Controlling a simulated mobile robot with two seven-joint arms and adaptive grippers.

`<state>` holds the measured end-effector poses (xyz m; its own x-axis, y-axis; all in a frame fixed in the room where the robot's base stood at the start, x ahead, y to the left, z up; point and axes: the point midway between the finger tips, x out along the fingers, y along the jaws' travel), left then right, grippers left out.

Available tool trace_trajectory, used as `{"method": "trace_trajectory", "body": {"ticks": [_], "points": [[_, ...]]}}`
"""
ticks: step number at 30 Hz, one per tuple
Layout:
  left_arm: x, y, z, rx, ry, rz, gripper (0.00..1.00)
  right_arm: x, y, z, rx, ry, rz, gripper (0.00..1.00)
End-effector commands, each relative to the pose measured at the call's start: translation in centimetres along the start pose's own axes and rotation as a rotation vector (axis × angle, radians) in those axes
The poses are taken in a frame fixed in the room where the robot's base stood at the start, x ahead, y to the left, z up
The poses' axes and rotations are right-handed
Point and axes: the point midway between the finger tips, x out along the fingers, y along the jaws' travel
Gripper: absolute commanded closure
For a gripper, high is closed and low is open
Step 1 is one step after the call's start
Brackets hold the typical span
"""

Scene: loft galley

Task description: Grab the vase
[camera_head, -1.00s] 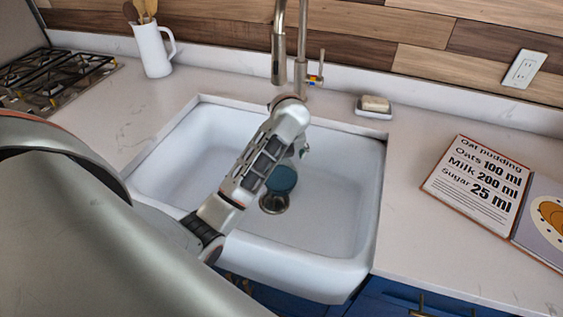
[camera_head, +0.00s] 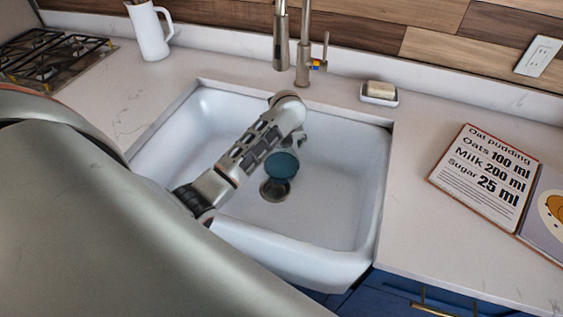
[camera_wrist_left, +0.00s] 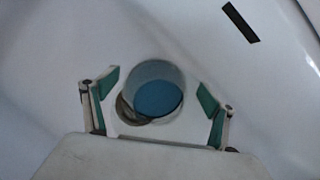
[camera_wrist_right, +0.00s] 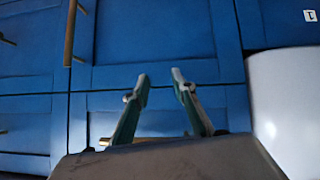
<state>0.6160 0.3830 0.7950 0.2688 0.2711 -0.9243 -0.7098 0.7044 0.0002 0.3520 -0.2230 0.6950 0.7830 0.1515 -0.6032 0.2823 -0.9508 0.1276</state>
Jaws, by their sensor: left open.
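The vase (camera_head: 281,165) shows in the head view as a teal-blue round thing in the sink, close to the drain. In the left wrist view the vase (camera_wrist_left: 157,98) is a round form with a blue middle, seen between the fingers and beyond them. My left gripper (camera_wrist_left: 159,80) is open, with a finger on each side of the vase and clear space at both. In the head view the left gripper is mostly hidden behind its own arm. My right gripper (camera_wrist_right: 160,74) is empty, its fingertips apart, in front of blue cabinets.
The white sink (camera_head: 340,262) has raised walls around the vase. The tap (camera_head: 302,55) stands at its back edge. A soap dish (camera_head: 379,98), a recipe book (camera_head: 480,180), a white pitcher (camera_head: 150,35) and a stove (camera_head: 50,55) are on the counter. Blue cabinets (camera_wrist_right: 150,45) face my right gripper.

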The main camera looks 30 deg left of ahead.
Motion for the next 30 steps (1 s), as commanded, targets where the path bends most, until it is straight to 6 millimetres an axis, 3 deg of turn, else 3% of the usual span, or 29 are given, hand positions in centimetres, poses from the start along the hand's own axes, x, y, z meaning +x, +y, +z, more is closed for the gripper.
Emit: {"method": "trace_trajectory", "body": {"ticks": [7,15,17,30], "points": [[0.15,0.01,0.04,0.0,-0.001,0.0,0.15,0.01,0.02,-0.03,0.0,0.001,0.0,0.74],[0.19,0.01,-0.07,0.0,0.001,0.001,0.85,0.02,0.04,-0.03,0.0,0.001,0.0,0.74],[0.06,-0.07,0.08,-0.001,-0.001,-0.002,0.97,0.02,0.04,-0.03,0.0,0.001,0.001,0.74],[-0.05,-0.03,-0.3,0.001,0.006,-0.003,0.97,0.04,0.06,0.02,0.0,0.0,0.001,0.74]]}}
